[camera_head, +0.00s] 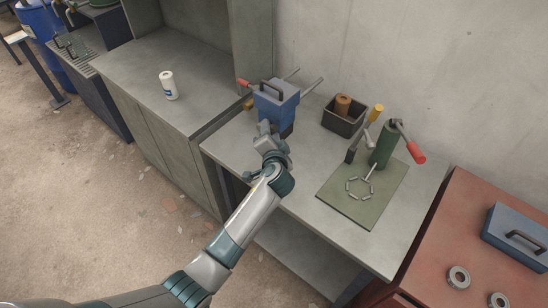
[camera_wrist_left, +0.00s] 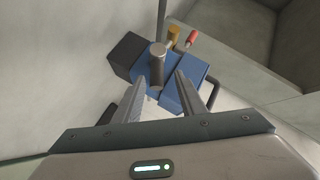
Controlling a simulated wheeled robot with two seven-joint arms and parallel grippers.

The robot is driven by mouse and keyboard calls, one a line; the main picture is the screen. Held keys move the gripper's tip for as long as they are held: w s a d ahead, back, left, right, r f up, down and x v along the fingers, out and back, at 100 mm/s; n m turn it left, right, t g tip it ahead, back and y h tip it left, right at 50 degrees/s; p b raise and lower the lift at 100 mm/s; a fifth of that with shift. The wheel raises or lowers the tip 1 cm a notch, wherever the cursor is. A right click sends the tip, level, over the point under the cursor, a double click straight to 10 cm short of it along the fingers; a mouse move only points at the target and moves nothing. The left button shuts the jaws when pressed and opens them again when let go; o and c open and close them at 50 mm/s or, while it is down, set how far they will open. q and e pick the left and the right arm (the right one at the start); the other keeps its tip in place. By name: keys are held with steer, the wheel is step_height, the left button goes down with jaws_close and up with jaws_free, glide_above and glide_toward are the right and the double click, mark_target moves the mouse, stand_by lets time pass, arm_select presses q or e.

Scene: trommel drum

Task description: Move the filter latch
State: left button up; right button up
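A blue box-shaped unit (camera_head: 274,104) with a dark top handle stands on the grey workbench. It also shows in the left wrist view (camera_wrist_left: 188,99). A red-tipped lever (camera_head: 244,83) and a yellow knob (camera_head: 249,104) stick out on its left side. My left gripper (camera_head: 269,130) is at the near face of the unit, its fingertips partly hidden by my wrist. In the left wrist view its fingers (camera_wrist_left: 160,80) are apart, with a dark grey cylindrical piece (camera_wrist_left: 157,66) between and just beyond the tips. I cannot tell which part is the filter latch. My right gripper is out of view.
A dark bin (camera_head: 343,118) with a brown cylinder, a green cylinder (camera_head: 383,148) with a red-handled lever, and a mat (camera_head: 372,205) are to the right. A white canister (camera_head: 169,86) stands on the left counter. A red cabinet (camera_head: 455,235) is at the right.

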arm_select(q)
steer(key=b+v, duration=0.4)
steer(key=v, duration=1.1)
steer(key=shift+f, duration=0.1)
